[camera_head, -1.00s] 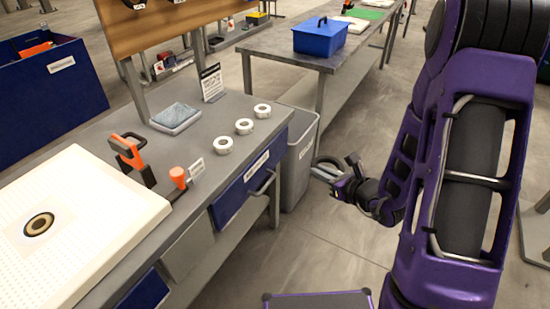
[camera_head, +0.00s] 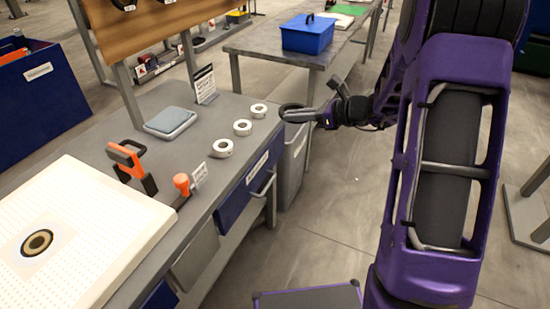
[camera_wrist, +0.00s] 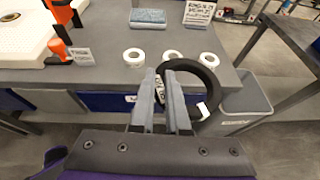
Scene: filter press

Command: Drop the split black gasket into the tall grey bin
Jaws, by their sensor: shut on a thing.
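The black gasket (camera_head: 284,107) is a dark ring in my gripper (camera_head: 304,116). In the wrist view the gasket (camera_wrist: 211,78) loops out to the right of the two grey fingers of my gripper (camera_wrist: 171,72), which are shut on its near side. I cannot make out the split clearly. The tall grey bin (camera_head: 291,172) stands on the floor at the right end of the workbench. My gripper is above the bin's height, and in the head view it covers part of the bin's top. In the wrist view the bin (camera_wrist: 247,101) lies to the right of the gasket.
The grey workbench (camera_head: 232,112) carries several white rings, a grey-blue folded cloth (camera_head: 170,121), a sign (camera_head: 205,84), orange tools and a white perforated plate (camera_head: 95,225). A second table with a blue box (camera_head: 307,34) stands behind the bin. Floor right of the bin is clear.

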